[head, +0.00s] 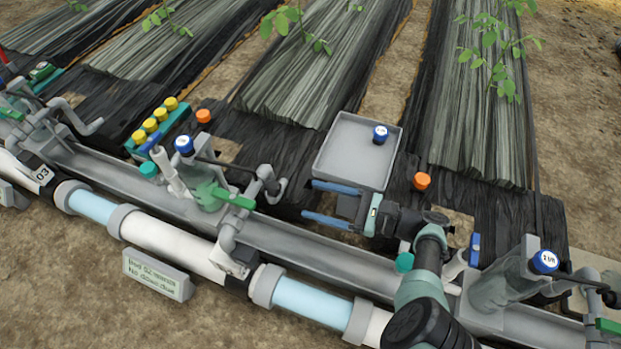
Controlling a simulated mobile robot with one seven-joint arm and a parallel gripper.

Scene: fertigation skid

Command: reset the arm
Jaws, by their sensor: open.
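My gripper (333,203) is in the middle of the head view, at the end of my arm reaching in from the lower right. Its two blue fingers are spread apart with nothing between them, pointing left. They are close to the near edge of a grey tray (330,150); whether they touch it I cannot tell. A blue-capped item (380,134) with a white label stands in the tray's right part.
A pipe (170,243) and grey channel run across the front. A blue-capped unit (184,146) stands left, another blue cap (545,261) right. A teal rack (160,127) holds several yellow caps. Orange caps (422,181) flank the tray. A sign (158,275) stands front left.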

